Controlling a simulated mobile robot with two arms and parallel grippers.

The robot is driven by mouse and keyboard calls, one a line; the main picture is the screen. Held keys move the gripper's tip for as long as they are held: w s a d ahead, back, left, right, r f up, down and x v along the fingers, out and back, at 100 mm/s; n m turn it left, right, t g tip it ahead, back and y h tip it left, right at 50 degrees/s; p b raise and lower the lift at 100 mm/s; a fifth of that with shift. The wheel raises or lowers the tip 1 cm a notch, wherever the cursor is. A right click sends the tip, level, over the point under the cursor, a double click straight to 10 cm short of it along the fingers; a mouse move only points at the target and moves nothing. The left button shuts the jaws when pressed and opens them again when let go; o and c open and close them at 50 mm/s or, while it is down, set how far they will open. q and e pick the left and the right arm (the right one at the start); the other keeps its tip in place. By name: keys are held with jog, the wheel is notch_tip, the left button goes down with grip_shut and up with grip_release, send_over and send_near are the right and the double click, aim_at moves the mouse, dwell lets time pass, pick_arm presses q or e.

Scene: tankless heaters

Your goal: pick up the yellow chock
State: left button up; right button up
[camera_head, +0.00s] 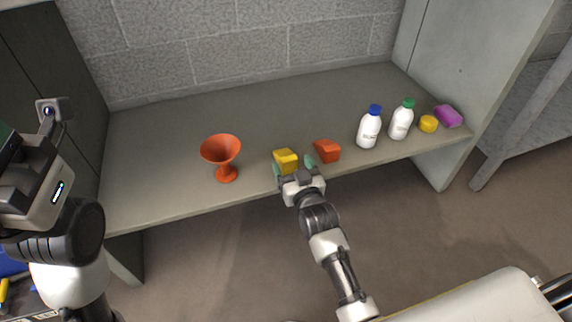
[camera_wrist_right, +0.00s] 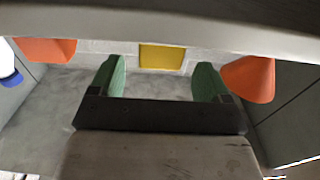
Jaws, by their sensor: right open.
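The yellow chock (camera_head: 286,157) is a small block near the front edge of the grey shelf. My right gripper (camera_head: 294,167) is open in front of it, with green fingertips to either side of the chock's front. In the right wrist view the yellow chock (camera_wrist_right: 162,57) shows ahead, between the two green fingers (camera_wrist_right: 159,80) and apart from both. The shelf edge and the gripper hide part of it. My left arm is at the far left; only a dark green bit of what seems its gripper (camera_head: 6,140) shows at the picture's edge.
An orange block (camera_head: 327,150) sits close right of my right gripper. A red-orange goblet (camera_head: 221,152) stands to the left. Two white bottles (camera_head: 369,130) (camera_head: 402,122), a yellow round item (camera_head: 428,124) and a purple item (camera_head: 448,116) are farther right. The shelf (camera_head: 160,140) behind is clear.

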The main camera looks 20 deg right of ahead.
aim_at(285, 156)
jog(key=shift+w+a+b, duration=0.1)
jog(key=shift+w+b, duration=0.45)
jog(key=shift+w, duration=0.8)
jog(key=c, duration=1)
jog(key=shift+r, duration=0.1)
jog(key=shift+c, duration=0.2)
